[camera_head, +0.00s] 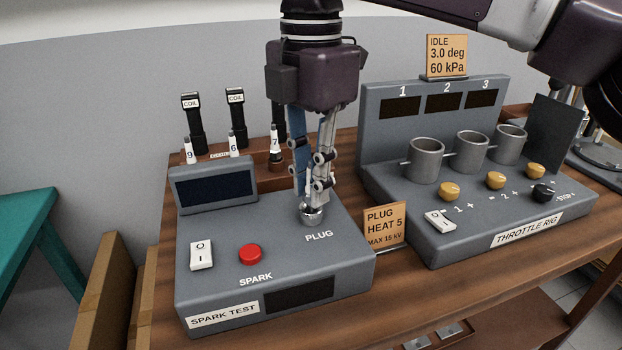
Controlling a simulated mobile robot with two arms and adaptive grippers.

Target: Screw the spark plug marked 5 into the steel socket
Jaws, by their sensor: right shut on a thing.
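My right gripper (314,196) points straight down over the steel socket (313,215) labelled PLUG on the spark test box (335,262). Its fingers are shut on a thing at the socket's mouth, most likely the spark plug. The fingers hide that plug almost wholly, so I cannot read its number or tell how deep it sits. Spark plugs marked 9 (190,151), 6 (233,145) and 7 (275,148) stand in the rack behind the box. My left gripper is not in view.
A sign (384,223) reads PLUG HEAT 5, MAX 15 kV. The box has a red button (250,253) and a rocker switch (201,255). The throttle rig (470,210) stands close on the right. Black coils (194,122) stand behind the plugs.

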